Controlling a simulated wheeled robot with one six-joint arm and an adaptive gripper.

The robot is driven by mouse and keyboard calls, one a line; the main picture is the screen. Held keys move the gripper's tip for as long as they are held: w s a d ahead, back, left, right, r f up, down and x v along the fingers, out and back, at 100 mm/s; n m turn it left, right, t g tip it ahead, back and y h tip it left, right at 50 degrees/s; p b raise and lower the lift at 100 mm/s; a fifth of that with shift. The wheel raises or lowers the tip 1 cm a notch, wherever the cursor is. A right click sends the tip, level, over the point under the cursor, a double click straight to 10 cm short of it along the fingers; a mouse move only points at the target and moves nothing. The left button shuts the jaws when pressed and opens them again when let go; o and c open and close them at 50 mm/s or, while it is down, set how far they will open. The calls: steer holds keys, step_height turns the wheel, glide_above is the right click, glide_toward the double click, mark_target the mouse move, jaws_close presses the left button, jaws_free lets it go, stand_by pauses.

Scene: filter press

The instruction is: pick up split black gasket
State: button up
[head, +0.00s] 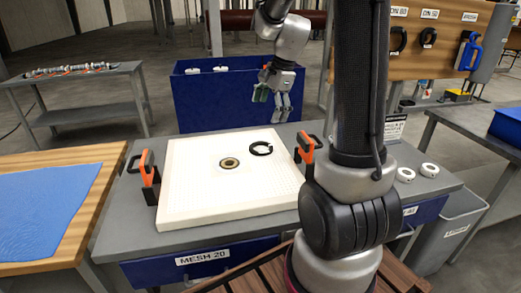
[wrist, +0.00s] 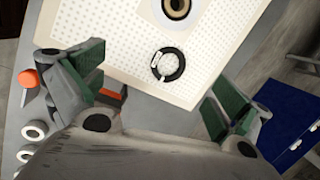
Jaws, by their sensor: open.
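The split black gasket (head: 261,148) lies flat on the white perforated plate (head: 190,198), toward its far right part. In the wrist view the gasket (wrist: 179,74) is a thin black ring with a pale break in its upper left side. My gripper (head: 270,100) is open and empty, raised above the far side of the bench. In the wrist view its green-padded fingers (wrist: 152,85) are spread wide, with the gasket beyond and between them, apart from both.
A tan ring with a dark centre (head: 229,163) sits mid-plate. Orange clamps (head: 150,172) (head: 306,149) stand at the plate's left and right edges. White rings (head: 405,175) lie on the bench at right. A blue bin (head: 215,105) stands behind.

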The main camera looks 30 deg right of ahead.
mark_target(260, 150)
steer(key=w+f+m, duration=0.2)
steer(key=f, duration=0.3)
steer(key=w+d+f+m, duration=0.1)
steer(key=w+f+m, duration=0.1)
steer(key=f, duration=0.4)
steer(key=w+d+f+m, duration=0.1)
steer(key=w+f+m, duration=0.2)
steer(key=f, duration=0.3)
steer(key=shift+w+d+f+y, duration=0.15)
steer(key=shift+w+d+y, duration=0.05)
steer(key=shift+w+y, duration=0.25)
steer(key=c, duration=1.1)
